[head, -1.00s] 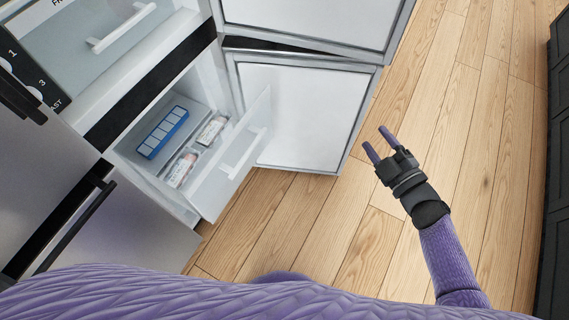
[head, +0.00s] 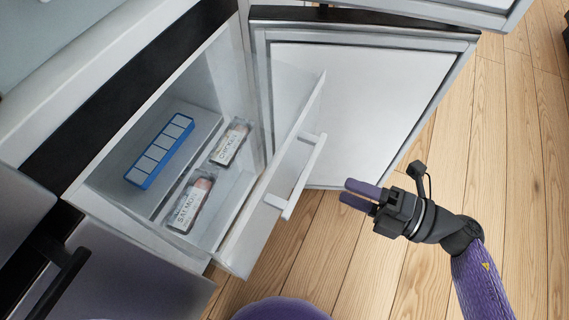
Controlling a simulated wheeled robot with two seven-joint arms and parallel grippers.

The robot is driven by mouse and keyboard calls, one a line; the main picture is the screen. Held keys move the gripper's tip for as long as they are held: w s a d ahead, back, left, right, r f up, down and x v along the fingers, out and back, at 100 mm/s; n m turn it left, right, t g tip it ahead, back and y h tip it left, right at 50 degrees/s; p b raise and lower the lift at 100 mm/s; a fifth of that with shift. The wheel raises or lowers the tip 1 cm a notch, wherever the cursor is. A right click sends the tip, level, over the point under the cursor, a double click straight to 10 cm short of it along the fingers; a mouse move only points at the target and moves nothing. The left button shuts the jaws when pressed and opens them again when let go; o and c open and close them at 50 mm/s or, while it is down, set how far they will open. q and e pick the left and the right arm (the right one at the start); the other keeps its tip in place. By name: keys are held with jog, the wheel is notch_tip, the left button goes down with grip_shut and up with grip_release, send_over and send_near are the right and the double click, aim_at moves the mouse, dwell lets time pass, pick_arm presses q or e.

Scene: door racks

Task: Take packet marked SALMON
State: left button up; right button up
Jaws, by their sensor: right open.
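The packet marked SALMON (head: 190,203) lies in the pulled-out freezer drawer (head: 262,213), near its front left. It is a clear packet with a white label. A second packet, whose label seems to read CHICKEN (head: 230,143), lies farther back beside it. My right gripper (head: 352,192) is open and empty, outside the drawer and to the right of its handle. Its fingers point left. My left gripper is not in view.
A blue tray with pale squares (head: 160,150) lies at the drawer's left. The drawer handle (head: 297,177) sticks out on the front. An open lower door (head: 355,105) stands behind my right gripper. Wooden floor (head: 500,150) is free at the right.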

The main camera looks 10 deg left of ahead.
aim_at(307, 171)
jog(key=b+x, duration=0.2)
jog(key=x, duration=0.6)
jog(key=shift+w+a, duration=0.1)
jog(key=shift+a, duration=0.2)
jog(key=c, duration=0.6)
grip_shut()
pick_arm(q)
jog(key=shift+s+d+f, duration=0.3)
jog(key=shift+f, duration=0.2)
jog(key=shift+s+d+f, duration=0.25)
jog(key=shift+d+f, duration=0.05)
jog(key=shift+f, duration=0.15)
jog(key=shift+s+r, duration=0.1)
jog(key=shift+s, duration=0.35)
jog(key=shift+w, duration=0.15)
